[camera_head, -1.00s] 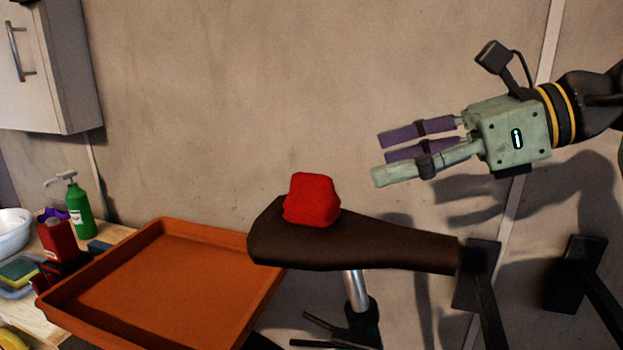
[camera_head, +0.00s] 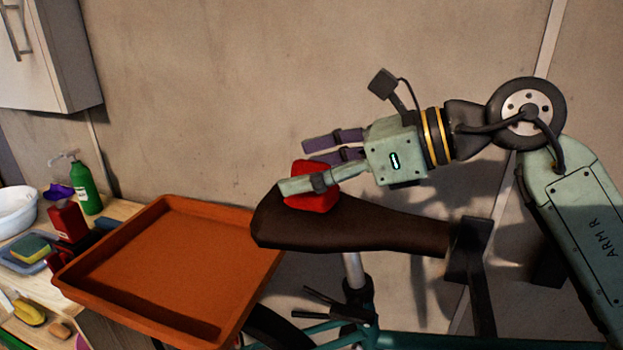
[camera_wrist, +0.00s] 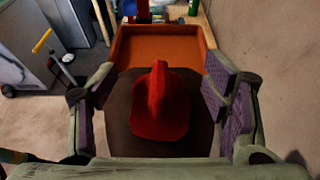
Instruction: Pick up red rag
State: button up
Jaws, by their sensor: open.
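The red rag (camera_head: 318,199) is a crumpled lump on top of the dark brown bicycle seat (camera_head: 380,228). In the wrist view the rag (camera_wrist: 160,105) stands between my open fingers, with clear gaps on both sides. My gripper (camera_head: 312,166) is open and reaches in from the right, its fingers level with the rag. In the head view the near finger covers part of the rag. I see no finger closed on the rag.
An orange tray (camera_head: 175,265) lies left of the seat, with its inside empty. A wooden bench at far left holds a green pump bottle (camera_head: 86,188), a red bottle (camera_head: 67,220), a white bowl (camera_head: 15,210) and a sponge (camera_head: 31,249). The wall (camera_head: 250,80) is behind.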

jog(key=shift+c, duration=0.3)
jog(key=c, duration=1.5)
